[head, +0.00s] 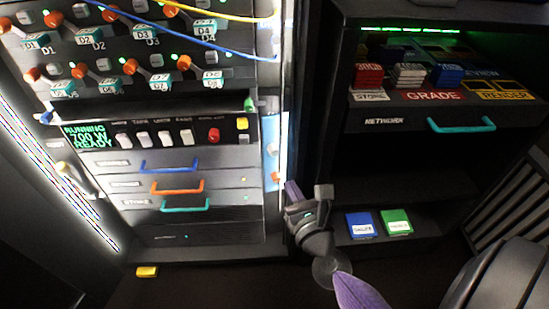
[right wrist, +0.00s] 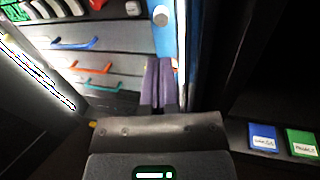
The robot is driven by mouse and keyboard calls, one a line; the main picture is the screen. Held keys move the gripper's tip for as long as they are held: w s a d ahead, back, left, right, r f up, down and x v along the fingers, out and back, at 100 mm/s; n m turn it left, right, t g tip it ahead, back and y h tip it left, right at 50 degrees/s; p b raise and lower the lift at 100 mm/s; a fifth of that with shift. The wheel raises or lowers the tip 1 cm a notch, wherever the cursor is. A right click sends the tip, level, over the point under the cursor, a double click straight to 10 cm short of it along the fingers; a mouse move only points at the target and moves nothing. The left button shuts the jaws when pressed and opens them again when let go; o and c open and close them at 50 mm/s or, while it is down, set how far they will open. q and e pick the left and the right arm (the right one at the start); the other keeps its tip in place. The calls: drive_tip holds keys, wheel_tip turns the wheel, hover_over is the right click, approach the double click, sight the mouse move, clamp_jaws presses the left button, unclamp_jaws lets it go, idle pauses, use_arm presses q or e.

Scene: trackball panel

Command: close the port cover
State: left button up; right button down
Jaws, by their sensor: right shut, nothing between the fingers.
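My right gripper (head: 293,192) is in front of the gap between the lit rack and the dark cabinet, low at the rack's right edge. In the right wrist view its purple fingers (right wrist: 158,85) are together with nothing between them. A light blue panel (head: 271,135) with a pale round knob runs along the rack's right side. It also shows in the right wrist view (right wrist: 183,45), just beyond the fingertips. I cannot tell whether this is the port cover, or whether the fingers touch it. My left gripper is not in view.
The rack's drawers have blue (head: 168,166), orange (head: 177,187) and teal (head: 186,206) handles. Blue and yellow cables cross its top. The dark cabinet holds coloured stacks and a teal-handled drawer (head: 461,126); blue (head: 360,224) and green (head: 396,222) boxes lie below. A yellow block (head: 147,272) lies near the rack's base.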

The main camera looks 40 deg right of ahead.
sight(274, 154)
drive_tip(key=x, duration=0.7)
drive_tip(key=shift+w+d+f, duration=0.1)
drive_tip(key=shift+w+d, duration=0.05)
drive_tip(key=shift+w, duration=0.2)
drive_tip(key=shift+w+d, duration=0.1)
drive_tip(key=shift+w, duration=0.3)
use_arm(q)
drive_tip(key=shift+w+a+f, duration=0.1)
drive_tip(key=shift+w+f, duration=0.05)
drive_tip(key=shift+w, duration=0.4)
